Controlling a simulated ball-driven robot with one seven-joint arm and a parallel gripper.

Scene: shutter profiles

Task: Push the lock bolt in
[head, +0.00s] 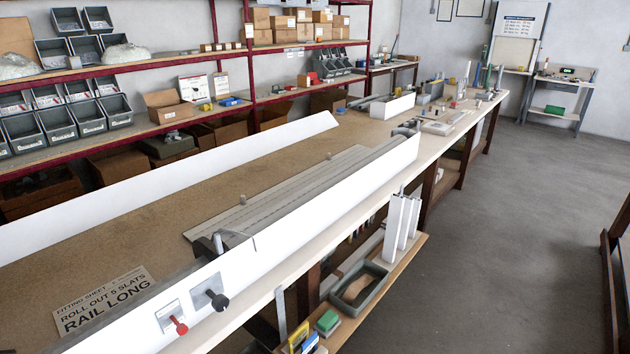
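A long white panel (290,225) runs along the front edge of the bench. Two fittings stick out of its near face at the lower left. One is a red-tipped knob (179,326) on a light square plate. The other is a black knob (217,299) on a similar plate, just right of and above it. I cannot tell for sure which one is the lock bolt, or how far either stands out. My gripper is not in view.
Grey slats (285,197) lie on the bench behind the panel. A printed fitting sheet (105,303) lies at left. A low shelf (402,262) with white profiles (402,218) and a grey tray (358,285) juts out below. The floor (500,220) at right is clear.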

